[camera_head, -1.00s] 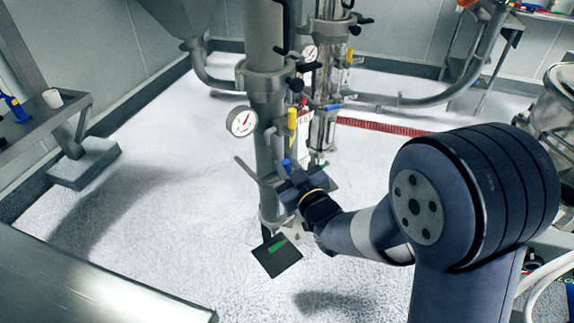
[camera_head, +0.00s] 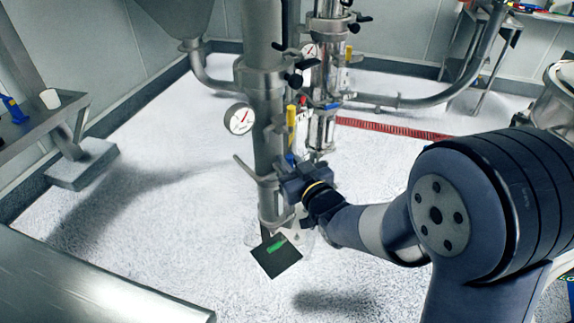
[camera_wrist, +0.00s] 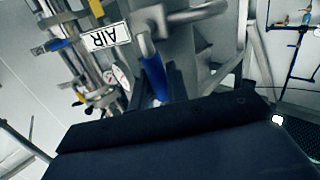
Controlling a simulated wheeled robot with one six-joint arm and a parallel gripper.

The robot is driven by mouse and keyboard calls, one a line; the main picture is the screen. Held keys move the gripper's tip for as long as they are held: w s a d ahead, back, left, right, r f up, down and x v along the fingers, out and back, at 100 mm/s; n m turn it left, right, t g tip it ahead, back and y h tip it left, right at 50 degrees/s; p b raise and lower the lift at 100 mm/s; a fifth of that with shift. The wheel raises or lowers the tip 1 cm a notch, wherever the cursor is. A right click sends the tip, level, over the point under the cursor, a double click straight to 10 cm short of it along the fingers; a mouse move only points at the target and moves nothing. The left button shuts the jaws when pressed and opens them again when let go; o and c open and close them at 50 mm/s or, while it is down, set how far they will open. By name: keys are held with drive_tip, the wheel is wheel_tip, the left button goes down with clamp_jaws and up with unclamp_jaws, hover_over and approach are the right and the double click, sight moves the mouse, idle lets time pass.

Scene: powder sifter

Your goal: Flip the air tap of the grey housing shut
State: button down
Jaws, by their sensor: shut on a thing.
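The AIR label (camera_wrist: 107,38) appears upside down in the wrist view, beside the grey housing (camera_wrist: 198,58). A tap with a blue lever (camera_wrist: 154,76) hangs just right of the label. My gripper (camera_wrist: 157,90) is shut on the blue lever, with a dark finger on each side of it. The lever's lower end is hidden behind my gripper body. In the head view my gripper (camera_head: 290,182) is at the steel column, below a yellow lever (camera_head: 291,117). Only a little of the blue lever (camera_head: 290,158) shows there.
A round gauge (camera_head: 239,118) sits left of the column, and a dark plate with a green mark (camera_head: 277,255) is below. A steel bench (camera_head: 70,105) stands at left. A red floor grate (camera_head: 390,128) lies behind.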

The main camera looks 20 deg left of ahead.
drive_tip(key=shift+w+m, duration=0.15)
drive_tip(key=shift+m, duration=0.25)
drive_tip(key=c, duration=1.4)
unclamp_jaws()
drive_tip(key=shift+c, duration=0.2)
drive_tip(key=shift+d, duration=0.1)
drive_tip(key=b+v, duration=0.1)
drive_tip(key=v, duration=0.9)
drive_tip(key=shift+s+d, duration=0.25)
drive_tip(key=shift+d, duration=0.05)
drive_tip(key=shift+r, duration=0.1)
drive_tip(key=p+x, duration=0.1)
drive_tip(key=x, duration=1)
drive_tip(key=shift+s+n, duration=0.2)
drive_tip(key=shift+n, duration=0.2)
